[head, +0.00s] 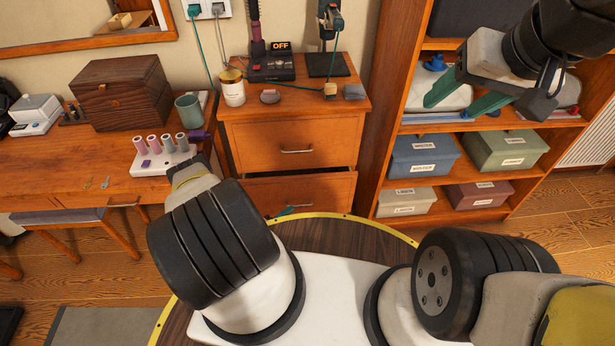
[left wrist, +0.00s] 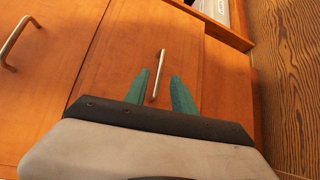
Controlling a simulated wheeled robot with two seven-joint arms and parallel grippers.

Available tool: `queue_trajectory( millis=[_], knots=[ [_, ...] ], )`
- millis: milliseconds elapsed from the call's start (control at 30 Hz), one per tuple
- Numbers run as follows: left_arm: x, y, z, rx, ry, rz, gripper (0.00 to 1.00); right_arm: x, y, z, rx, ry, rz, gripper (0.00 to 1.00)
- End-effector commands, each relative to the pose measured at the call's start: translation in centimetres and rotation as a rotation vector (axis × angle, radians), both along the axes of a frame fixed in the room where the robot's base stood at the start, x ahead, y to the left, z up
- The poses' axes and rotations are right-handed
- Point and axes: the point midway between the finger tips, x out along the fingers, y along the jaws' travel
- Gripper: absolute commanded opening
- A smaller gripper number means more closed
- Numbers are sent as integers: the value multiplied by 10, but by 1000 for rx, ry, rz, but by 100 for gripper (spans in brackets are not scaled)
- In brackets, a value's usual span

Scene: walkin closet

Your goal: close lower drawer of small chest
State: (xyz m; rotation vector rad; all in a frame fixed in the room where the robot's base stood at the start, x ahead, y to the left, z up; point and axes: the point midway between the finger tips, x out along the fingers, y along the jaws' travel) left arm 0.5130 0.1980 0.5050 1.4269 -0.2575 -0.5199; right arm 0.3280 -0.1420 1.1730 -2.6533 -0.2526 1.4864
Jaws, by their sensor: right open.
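The small chest (head: 228,121) is orange-brown wood with two drawers. Its upper drawer (head: 330,137) looks shut. The lower drawer (head: 330,188) seems to stand out a little, with a dark strip above its front. In the left wrist view the lower drawer front (left wrist: 125,60) fills the middle, with its metal bar handle (left wrist: 161,66). My left gripper (left wrist: 160,76) is open, its green fingers on either side of the handle; contact cannot be told. In the head view my arm mostly hides it. My right gripper (head: 466,97) is open and empty before the shelf unit.
A shelf unit (head: 385,110) with labelled boxes stands right of the chest. A desk (head: 90,165) with a wooden box (head: 120,92) and mug (head: 188,108) stands left. A candle jar (head: 232,88) and a black device (head: 270,67) sit on the chest top.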

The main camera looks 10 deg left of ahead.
Motion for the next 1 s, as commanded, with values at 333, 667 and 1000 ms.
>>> queue_trajectory(
  millis=[333,667,1000],
  knots=[
    [43,-25,-7,4,0,-2,31,0,0,0,0,0,0,59],
    [48,-27,-8,4,1,-1,31,0,0,0,0,0,0,59],
    [48,-27,-8,5,2,-1,0,0,0,0,0,0,0,59]
  ],
)
